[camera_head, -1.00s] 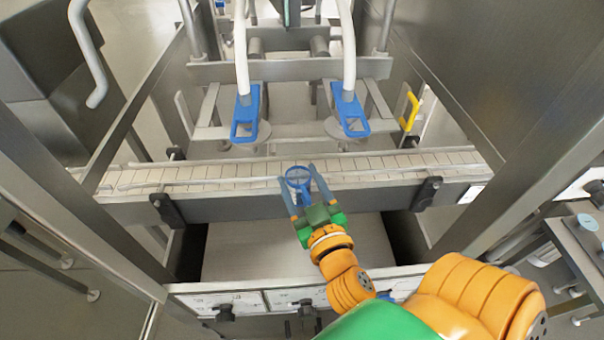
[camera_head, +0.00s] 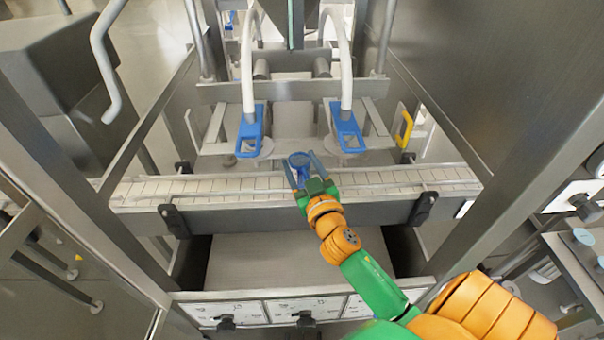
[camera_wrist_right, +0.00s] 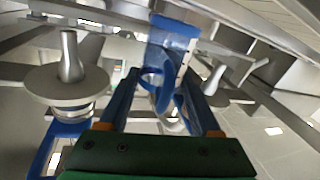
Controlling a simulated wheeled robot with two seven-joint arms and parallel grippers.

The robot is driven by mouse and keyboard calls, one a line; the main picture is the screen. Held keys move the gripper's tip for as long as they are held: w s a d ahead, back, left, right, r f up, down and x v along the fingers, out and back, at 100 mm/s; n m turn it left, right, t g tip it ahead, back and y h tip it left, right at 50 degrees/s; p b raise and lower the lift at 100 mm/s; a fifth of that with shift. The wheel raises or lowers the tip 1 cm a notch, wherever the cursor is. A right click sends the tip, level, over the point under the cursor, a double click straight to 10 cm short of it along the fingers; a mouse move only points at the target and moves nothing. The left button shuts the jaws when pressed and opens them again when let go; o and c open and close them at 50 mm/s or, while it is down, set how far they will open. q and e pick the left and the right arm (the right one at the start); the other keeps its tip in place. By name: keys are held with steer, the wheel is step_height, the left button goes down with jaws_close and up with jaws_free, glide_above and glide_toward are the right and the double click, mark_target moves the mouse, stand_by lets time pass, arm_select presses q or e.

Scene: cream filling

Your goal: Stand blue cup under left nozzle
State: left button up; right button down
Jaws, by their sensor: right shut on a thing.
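My right gripper (camera_head: 300,172) is shut on the blue cup (camera_head: 299,160) and holds it above the conveyor, between the two nozzles in the picture. The cup also shows between the fingers in the right wrist view (camera_wrist_right: 172,52). The left nozzle (camera_head: 249,130) has a blue bracket and a white hose; the cup is to its right and nearer to me. The right nozzle (camera_head: 346,128) has a similar bracket and hose. My left gripper is not in view.
The slatted conveyor (camera_head: 210,188) runs across the machine, with a rail along it. Black clamps (camera_head: 172,219) stick out on its front side. Steel posts frame both sides, and a yellow handle (camera_head: 403,129) stands at the back right. The conveyor's left stretch is clear.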

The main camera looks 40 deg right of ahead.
steer(key=shift+d+x, duration=0.25)
steer(key=shift+x, duration=0.85)
step_height(320, 180, down, 4)
steer(key=b, duration=0.4)
steer(key=shift+s+f, duration=0.1)
steer(key=shift+f, duration=0.15)
steer(key=w+a, duration=0.1)
steer(key=a, duration=0.1)
steer(key=w+a+b, duration=0.1)
steer(key=w+a, duration=0.1)
steer(key=w+a+b, duration=0.1)
steer(key=a, duration=0.2)
steer(key=shift+w+r, duration=0.15)
steer(key=shift+w, duration=0.05)
steer(key=shift+w+a+r+b, duration=0.1)
steer(key=shift+w+a+b, duration=0.15)
steer(key=shift+a, duration=0.15)
steer(key=shift+w+a+b, duration=0.2)
steer(key=shift+a+b, duration=0.05)
steer(key=shift+a, duration=0.15)
jaws_free()
